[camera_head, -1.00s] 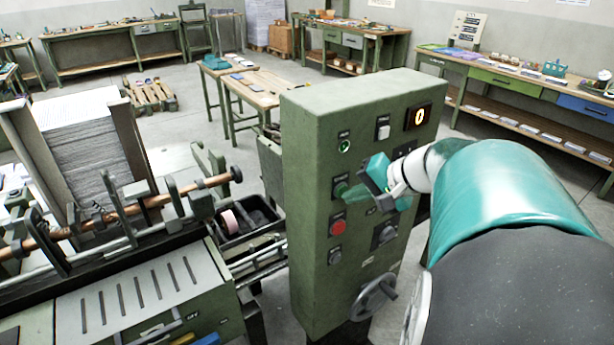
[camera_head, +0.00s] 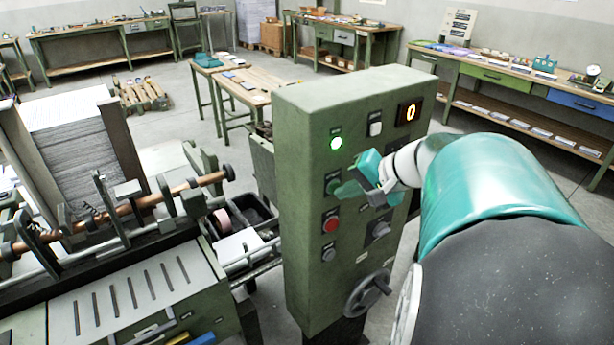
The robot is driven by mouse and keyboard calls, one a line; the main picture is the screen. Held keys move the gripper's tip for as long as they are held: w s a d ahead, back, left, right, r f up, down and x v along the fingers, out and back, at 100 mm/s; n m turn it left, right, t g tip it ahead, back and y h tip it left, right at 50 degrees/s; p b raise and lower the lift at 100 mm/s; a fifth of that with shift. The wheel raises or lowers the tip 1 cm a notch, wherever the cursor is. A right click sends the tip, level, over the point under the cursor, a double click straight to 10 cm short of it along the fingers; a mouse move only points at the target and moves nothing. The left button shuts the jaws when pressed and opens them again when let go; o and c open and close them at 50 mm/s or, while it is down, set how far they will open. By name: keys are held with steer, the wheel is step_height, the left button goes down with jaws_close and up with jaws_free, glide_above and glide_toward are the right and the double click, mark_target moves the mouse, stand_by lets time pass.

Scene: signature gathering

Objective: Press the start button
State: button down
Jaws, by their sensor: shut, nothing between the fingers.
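The green control cabinet (camera_head: 300,200) stands in the middle of the view. The green start button (camera_head: 332,183) is on the left of its front panel, above a red button (camera_head: 331,225).
A handwheel (camera_head: 368,293) sticks out low on the cabinet, and a dark knob (camera_head: 380,230) sits right of the red button. The machine bed (camera_head: 130,290) fills the left, with a white sheet (camera_head: 238,246) beside the cabinet. Workbenches line the walls.

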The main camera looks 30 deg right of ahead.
steer(key=shift+s, duration=0.65)
steer(key=s, duration=0.5)
stand_by(0.8)
steer(key=s+a+f+n+g+h, duration=0.1)
steer(key=a+n, duration=0.4)
steer(key=a, duration=0.6)
steer(key=s+a+f+n+g+h, duration=0.1)
steer(key=a+n, duration=0.4)
steer(key=a, duration=0.7)
steer(key=shift+s+f+n+g+h, duration=0.3)
steer(key=shift+g+h, duration=0.3)
steer(key=shift+h, duration=0.5)
